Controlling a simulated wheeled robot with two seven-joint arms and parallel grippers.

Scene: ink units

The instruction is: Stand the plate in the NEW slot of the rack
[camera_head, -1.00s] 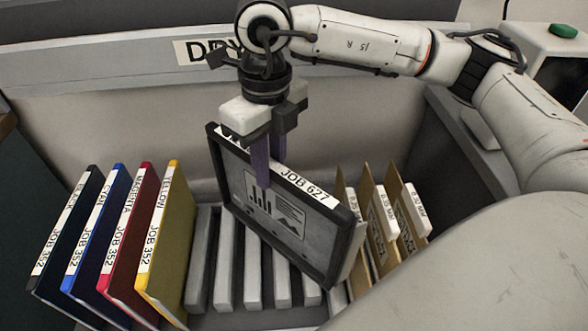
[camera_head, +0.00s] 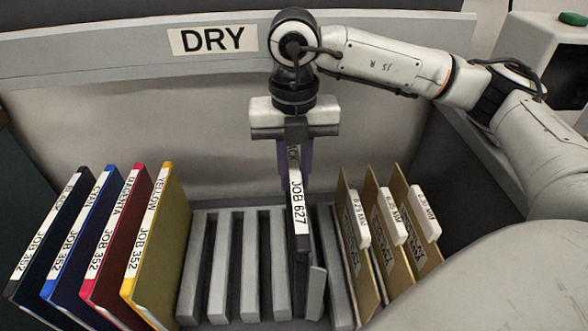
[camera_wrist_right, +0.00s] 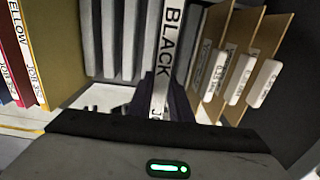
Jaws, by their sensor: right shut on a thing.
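The plate (camera_head: 299,215) has a dark frame and a white edge label reading "JOB 627"; in the right wrist view its label (camera_wrist_right: 171,40) also reads "BLACK". My right gripper (camera_head: 294,165) is shut on its top edge. The plate is edge-on to the head camera, close to upright, among the grey slats of the rack (camera_head: 222,265). I cannot tell whether its lower edge is inside a slot or above it. No label reading "NEW" is readable. My left gripper is not in view.
Black, cyan, magenta and yellow plates (camera_head: 160,240) marked "JOB 352" stand at the rack's left. Several brown tabbed dividers (camera_head: 385,240) stand close on the right. A "DRY" sign (camera_head: 213,39) is on the ledge behind. Empty slots lie left of the held plate.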

